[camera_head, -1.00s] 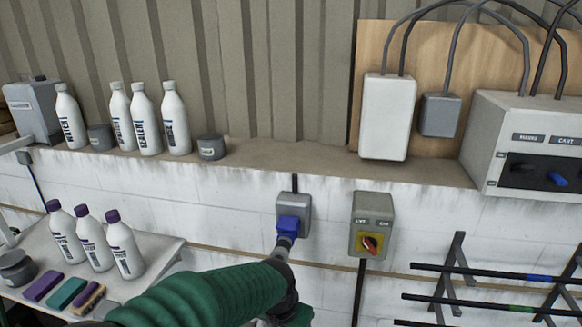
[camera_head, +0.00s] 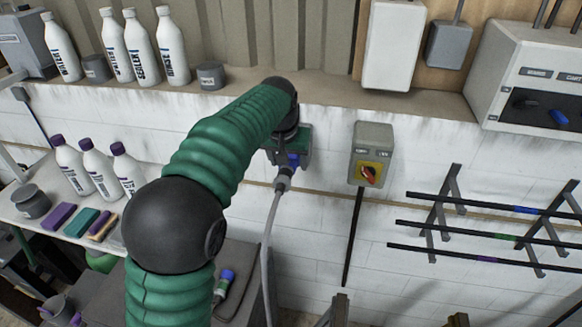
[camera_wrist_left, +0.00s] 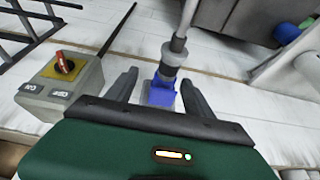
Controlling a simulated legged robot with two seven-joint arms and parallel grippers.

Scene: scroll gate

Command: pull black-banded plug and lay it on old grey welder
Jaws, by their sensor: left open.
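A blue plug (camera_head: 292,161) with a grey collar sits in a grey wall socket, and its grey cable hangs down. In the left wrist view the open fingers (camera_wrist_left: 160,92) stand on either side of the blue plug (camera_wrist_left: 161,95), with no clear contact. A dark grey box (camera_head: 243,255), possibly the welder, stands below, partly behind my arm. A blue-and-green plug (camera_head: 224,284) lies on it. My right gripper is out of view.
A grey switch box (camera_head: 372,140) with a red-and-yellow knob is just right of the socket. Racked rods (camera_head: 470,235) are farther right. Bottles (camera_head: 140,50) line the ledge above; purple-capped bottles (camera_head: 97,165) stand on a left shelf.

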